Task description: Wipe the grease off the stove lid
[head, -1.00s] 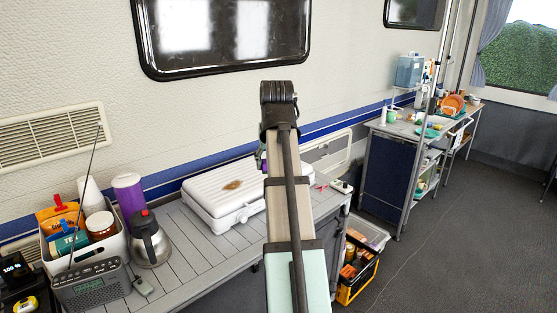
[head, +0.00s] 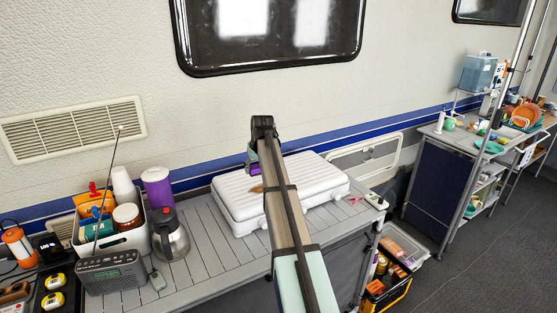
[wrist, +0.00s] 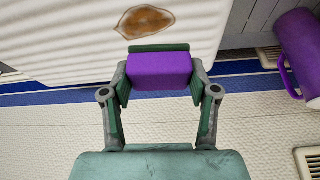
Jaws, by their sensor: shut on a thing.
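The stove lid (head: 318,176) is a white ribbed cover, closed, on the slatted counter. A brown grease spot (head: 257,189) lies on it, partly hidden behind my arm in the head view. The whole spot (wrist: 145,21) shows in the wrist view, with ribs of the lid around it. My gripper (head: 254,167) is shut on a purple sponge-like block (wrist: 159,71). The block is just beside the spot in the wrist view; a gap shows between them in the picture. I cannot tell how high the block is above the lid.
Left of the stove stand a steel jug (head: 171,238), a purple mug (head: 158,188), a white caddy (head: 125,241) and a radio (head: 110,272) with a tall aerial. The wall is close behind the lid. Clear counter (head: 215,260) lies in front of it.

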